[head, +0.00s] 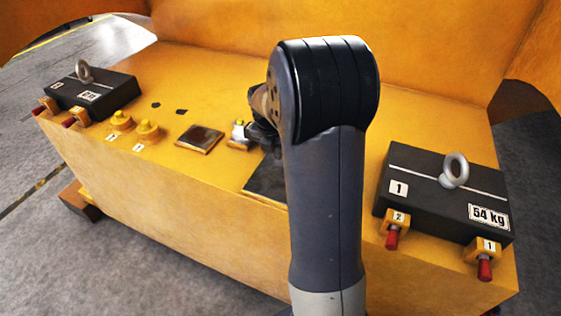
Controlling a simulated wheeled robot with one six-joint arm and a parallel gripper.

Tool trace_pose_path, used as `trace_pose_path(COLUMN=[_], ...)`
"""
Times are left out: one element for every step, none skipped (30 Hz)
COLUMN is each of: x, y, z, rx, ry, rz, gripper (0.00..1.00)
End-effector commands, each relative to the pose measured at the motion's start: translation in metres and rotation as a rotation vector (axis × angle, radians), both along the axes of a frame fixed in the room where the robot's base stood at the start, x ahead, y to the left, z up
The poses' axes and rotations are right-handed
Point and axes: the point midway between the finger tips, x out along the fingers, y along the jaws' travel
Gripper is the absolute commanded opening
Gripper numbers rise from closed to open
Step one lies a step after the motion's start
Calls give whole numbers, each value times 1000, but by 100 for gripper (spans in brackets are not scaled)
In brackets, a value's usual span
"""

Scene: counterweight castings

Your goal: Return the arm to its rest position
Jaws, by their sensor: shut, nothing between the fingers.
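My arm stands upright in the middle of the head view, its dark rounded elbow in front of the yellow casting. My gripper (262,131) shows only in part, as dark pieces at the left of the elbow, low over the yellow deck (215,90). It is shut, and I see nothing held in it. The rest of the gripper and wrist is hidden behind my arm.
A black weight marked 54 kg (425,190) with an eyebolt sits at right, and another black weight (100,93) at far left, both beside red-handled pins. Yellow knobs (148,130), a dark square plate (200,138) and a dark panel (266,178) lie between.

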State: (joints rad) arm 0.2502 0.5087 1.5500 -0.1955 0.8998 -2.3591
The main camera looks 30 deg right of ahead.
Motion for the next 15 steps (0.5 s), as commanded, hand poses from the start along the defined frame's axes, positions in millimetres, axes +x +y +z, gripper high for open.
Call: trace_pose_path(x=[0, -1, -3, -3, -4, -4, -5, -5, -5, -6, -6, -6, -6, -6, -6], y=[2, 3, 4, 5, 6, 7, 7, 8, 8, 8, 8, 9, 9, 9, 9], z=[11, 16, 22, 26, 30, 34, 36, 38, 41, 42, 43, 44, 44, 44, 44], rx=[-2, -2, -2, -2, -2, -1, -1, 0, -1, -1, 0, 0, 0, 0, 0], ry=[-6, -7, -5, -5, -5, -3, -3, -3, -2, -2, -1, -1, -1, -1, -1], rz=[1, 1, 2, 2, 2, 1, 1, 0, 0, 0, 0, 0, 0, 0, 0], gripper=[0, 0, 0, 0, 0, 0, 0, 0, 0, 0, 0, 0, 0, 0, 0])
